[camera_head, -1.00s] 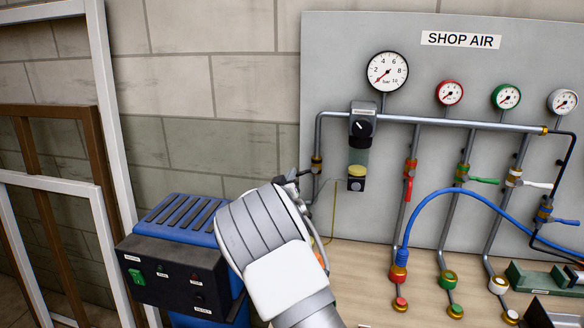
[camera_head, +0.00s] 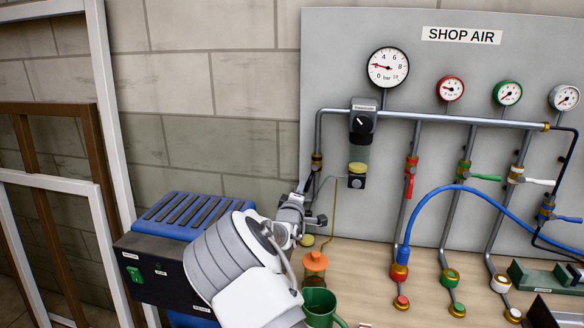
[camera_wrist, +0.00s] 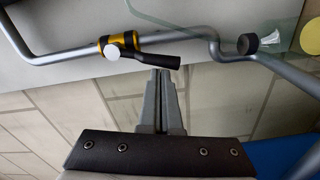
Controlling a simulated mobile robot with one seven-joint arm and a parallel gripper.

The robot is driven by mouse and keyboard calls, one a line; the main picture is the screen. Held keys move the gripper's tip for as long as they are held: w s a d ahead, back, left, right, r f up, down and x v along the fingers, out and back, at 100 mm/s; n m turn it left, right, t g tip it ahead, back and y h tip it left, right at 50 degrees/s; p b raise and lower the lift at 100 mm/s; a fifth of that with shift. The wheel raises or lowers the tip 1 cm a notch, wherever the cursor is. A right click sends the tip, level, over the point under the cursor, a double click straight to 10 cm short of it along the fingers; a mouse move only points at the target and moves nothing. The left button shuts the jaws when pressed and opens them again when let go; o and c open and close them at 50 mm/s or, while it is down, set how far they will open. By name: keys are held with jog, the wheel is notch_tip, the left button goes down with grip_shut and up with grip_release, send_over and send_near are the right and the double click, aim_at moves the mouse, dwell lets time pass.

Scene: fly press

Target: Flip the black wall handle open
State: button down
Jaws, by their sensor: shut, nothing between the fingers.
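The black wall handle (camera_wrist: 150,57) sits on a brass valve (camera_wrist: 118,42) in the wrist view. It lies nearly along the grey pipe, slightly angled to it. In the head view the brass valve (camera_head: 317,160) shows on the vertical pipe at the panel's left edge; the handle is hard to make out there behind my gripper. My gripper (camera_wrist: 160,72) is shut and empty, its fingertips right beside the handle's free end. I cannot tell whether they touch it. The large gauge (camera_head: 388,67) reads above zero.
A blue machine (camera_head: 185,208) with a black control box stands left of my arm. A jar with an orange lid (camera_head: 316,261) and a green mug (camera_head: 319,305) stand on the bench close to the arm. Blue hose (camera_head: 430,195) and other valves lie to the right.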

jog(key=shift+s+d+f+n+b, duration=0.1)
jog(key=shift+d+f+n+b, duration=0.15)
jog(key=shift+d+n, duration=0.35)
jog(key=shift+s+d+f+n+b, duration=0.15)
jog(key=shift+d+n+b, duration=0.1)
jog(key=shift+n, duration=0.65)
jog(key=shift+w+a, duration=0.1)
